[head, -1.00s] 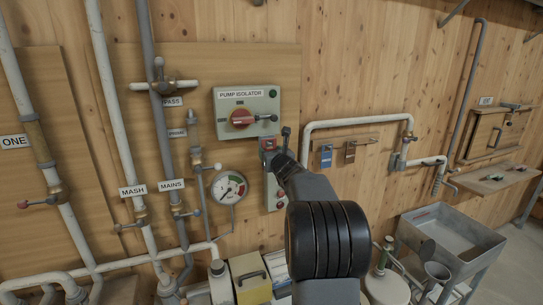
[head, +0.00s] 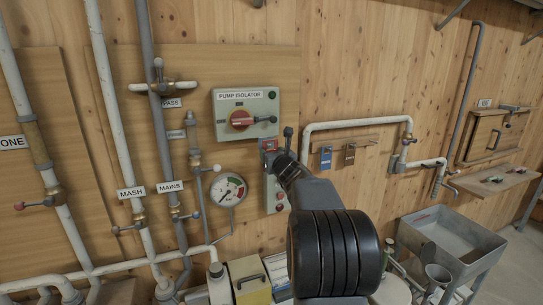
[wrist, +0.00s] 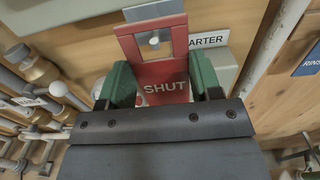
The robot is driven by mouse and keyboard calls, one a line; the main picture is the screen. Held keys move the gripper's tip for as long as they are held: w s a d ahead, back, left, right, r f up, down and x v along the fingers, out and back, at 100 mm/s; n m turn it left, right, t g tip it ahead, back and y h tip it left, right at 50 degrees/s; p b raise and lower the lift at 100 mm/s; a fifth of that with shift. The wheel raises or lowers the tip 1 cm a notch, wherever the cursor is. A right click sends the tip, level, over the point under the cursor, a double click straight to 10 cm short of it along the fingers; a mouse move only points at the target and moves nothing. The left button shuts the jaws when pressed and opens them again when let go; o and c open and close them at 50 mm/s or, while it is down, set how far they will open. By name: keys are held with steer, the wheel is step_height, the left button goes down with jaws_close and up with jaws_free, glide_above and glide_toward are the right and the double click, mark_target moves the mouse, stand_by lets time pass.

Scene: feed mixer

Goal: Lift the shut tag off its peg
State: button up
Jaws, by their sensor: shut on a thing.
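The red shut tag (wrist: 165,72) fills the space between the green fingers of my gripper (wrist: 163,88) in the wrist view, its word SHUT upright. A pale round peg end (wrist: 154,40) shows in the window near the tag's top, so the tag is still around the peg. In the head view the tag (head: 268,144) is a small red patch below the pump isolator box, at the tip of my gripper (head: 275,157). My gripper is shut on the tag. My arm hides part of the area below it.
The pump isolator (head: 246,113) with its red handle is just above. A pressure gauge (head: 229,190) and pipes stand to the left. A blue tag (head: 326,157) and a brown tag (head: 350,154) hang on a board to the right. A STARTER label (wrist: 208,40) is partly hidden behind the tag.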

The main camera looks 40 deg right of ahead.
steer(key=shift+b+v, duration=0.5)
steer(key=shift+v, duration=1.05)
steer(key=shift+s, duration=0.15)
steer(key=shift+b+v, duration=0.5)
steer(key=shift+v, duration=1.5)
